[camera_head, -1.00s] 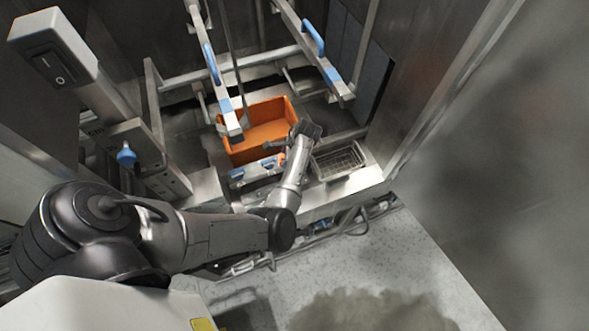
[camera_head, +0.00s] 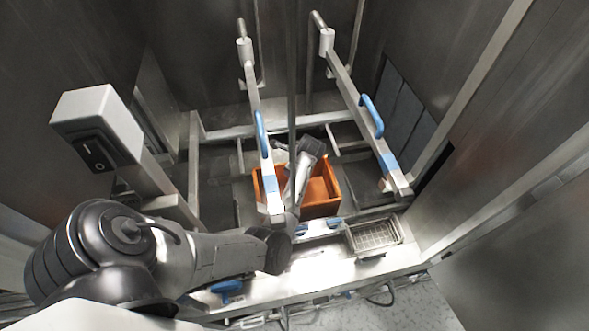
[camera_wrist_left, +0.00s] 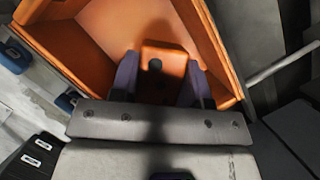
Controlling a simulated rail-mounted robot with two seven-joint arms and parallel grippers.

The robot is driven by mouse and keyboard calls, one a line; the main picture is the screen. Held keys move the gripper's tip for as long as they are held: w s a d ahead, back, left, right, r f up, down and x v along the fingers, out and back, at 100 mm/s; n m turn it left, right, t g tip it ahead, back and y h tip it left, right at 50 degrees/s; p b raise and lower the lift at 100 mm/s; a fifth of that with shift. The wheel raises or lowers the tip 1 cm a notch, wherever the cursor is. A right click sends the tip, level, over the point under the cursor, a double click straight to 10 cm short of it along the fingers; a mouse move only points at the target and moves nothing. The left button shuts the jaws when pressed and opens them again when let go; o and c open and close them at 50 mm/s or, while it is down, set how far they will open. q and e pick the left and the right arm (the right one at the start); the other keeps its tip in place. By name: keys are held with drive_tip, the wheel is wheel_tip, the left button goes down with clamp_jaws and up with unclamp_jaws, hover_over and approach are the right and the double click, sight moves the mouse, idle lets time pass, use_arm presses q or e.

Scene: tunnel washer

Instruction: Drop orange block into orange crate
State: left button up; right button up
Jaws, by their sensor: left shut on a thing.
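The orange crate (camera_head: 327,193) sits below my left arm, between the two metal rails with blue handles. In the left wrist view the orange crate (camera_wrist_left: 75,58) fills the upper part, its inside open to the camera. My left gripper (camera_wrist_left: 160,78) is shut on the orange block (camera_wrist_left: 168,60), which has a dark round hole, and the block shows against the crate's inside. How high it is above the crate floor, I cannot tell. In the head view my left gripper (camera_head: 282,143) is near the crate's far side, and the block cannot be made out. My right gripper is not in view.
A wire basket (camera_head: 374,235) stands right of the crate. Metal rails with blue handles (camera_head: 262,135) run over the crate's left part and to its right (camera_head: 372,116). A switch box (camera_head: 97,128) is at the left. Metal walls enclose the space.

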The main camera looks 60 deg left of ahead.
use_arm(q)
wheel_tip(320, 180, down, 3)
drive_tip(key=shift+d+r, duration=0.1)
drive_tip(key=shift+f, duration=0.95)
drive_tip(key=o, duration=0.8)
drive_tip(key=shift+o, duration=1.2)
